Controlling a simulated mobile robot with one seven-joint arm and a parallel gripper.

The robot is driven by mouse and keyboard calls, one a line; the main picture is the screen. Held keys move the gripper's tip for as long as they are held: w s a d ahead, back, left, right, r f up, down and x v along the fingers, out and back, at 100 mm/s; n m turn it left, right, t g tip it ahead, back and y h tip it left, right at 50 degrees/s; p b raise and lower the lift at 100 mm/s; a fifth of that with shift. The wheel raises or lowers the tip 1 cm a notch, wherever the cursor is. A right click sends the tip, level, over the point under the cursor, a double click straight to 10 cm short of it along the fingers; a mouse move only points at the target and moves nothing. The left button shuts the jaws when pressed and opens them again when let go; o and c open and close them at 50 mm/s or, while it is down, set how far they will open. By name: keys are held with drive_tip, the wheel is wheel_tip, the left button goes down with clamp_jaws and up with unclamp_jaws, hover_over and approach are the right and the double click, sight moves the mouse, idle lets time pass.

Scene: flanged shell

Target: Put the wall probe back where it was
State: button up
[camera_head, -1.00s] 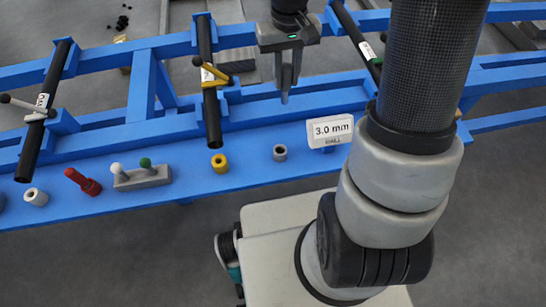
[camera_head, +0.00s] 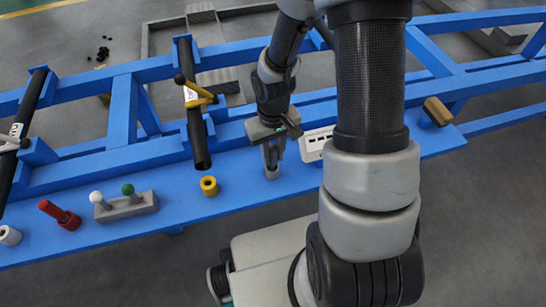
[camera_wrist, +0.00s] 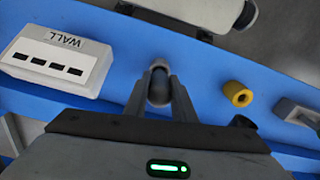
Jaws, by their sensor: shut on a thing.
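My gripper (camera_head: 271,163) points down, close over the small grey cup (camera_head: 272,173) on the blue bench. It is shut on a small grey piece with a dark rounded end, which I take for the wall probe (camera_wrist: 159,90). The fingers hide most of the probe in the head view. Whether its lower end is inside the cup or just above it, I cannot tell. The white readout box (camera_head: 315,145) stands right of the gripper; in the wrist view it is marked WALL (camera_wrist: 58,62) and shows dashes.
A yellow ring (camera_head: 209,186) stands left of the cup. Further left are a grey block (camera_head: 130,207) with white and green knobs, a red piece (camera_head: 60,214) and a white ring (camera_head: 9,236). A black tube (camera_head: 197,140) with a yellow clamp overhangs the bench.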

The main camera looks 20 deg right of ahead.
drive_tip(key=shift+f, duration=0.4)
drive_tip(key=shift+f, duration=0.15)
drive_tip(key=o, duration=1.1)
drive_tip(key=shift+c, duration=0.2)
drive_tip(key=shift+r, duration=0.2)
